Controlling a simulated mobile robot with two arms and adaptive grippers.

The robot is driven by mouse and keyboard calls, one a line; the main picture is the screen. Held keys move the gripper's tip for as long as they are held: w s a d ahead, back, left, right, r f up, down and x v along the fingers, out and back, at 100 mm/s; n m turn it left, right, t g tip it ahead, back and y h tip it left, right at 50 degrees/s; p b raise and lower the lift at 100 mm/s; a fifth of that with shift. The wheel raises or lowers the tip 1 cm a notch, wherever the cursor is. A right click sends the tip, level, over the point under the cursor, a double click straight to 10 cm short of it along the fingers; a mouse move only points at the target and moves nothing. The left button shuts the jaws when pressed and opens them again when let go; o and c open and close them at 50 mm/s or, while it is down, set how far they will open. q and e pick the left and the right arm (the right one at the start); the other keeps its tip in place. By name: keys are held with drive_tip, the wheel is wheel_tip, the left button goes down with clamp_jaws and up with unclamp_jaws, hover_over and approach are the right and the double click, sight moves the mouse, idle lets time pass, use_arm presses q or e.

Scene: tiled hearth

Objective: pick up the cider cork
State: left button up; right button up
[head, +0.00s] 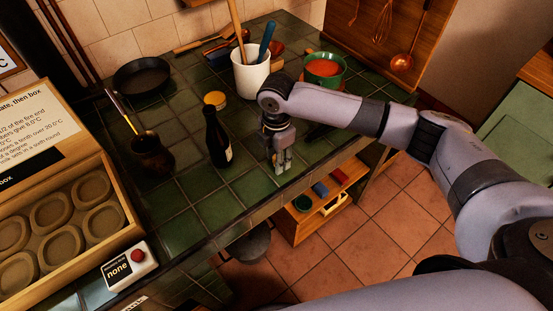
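My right gripper (279,167) points down at the green tiled counter (187,226), close to its front edge. Its fingers look close together, but at this size I cannot tell whether they are open, shut or around something. I cannot make out the cider cork; it may be hidden by the fingers or too small to see. A dark bottle (216,138) with a pale label stands upright to the left of the gripper, apart from it. My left gripper is not in view.
A white crock (250,78) with utensils and a green pot (324,70) with orange contents stand behind my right arm. Front-left tiles are bare.

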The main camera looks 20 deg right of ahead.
drive_tip(key=c, duration=0.6)
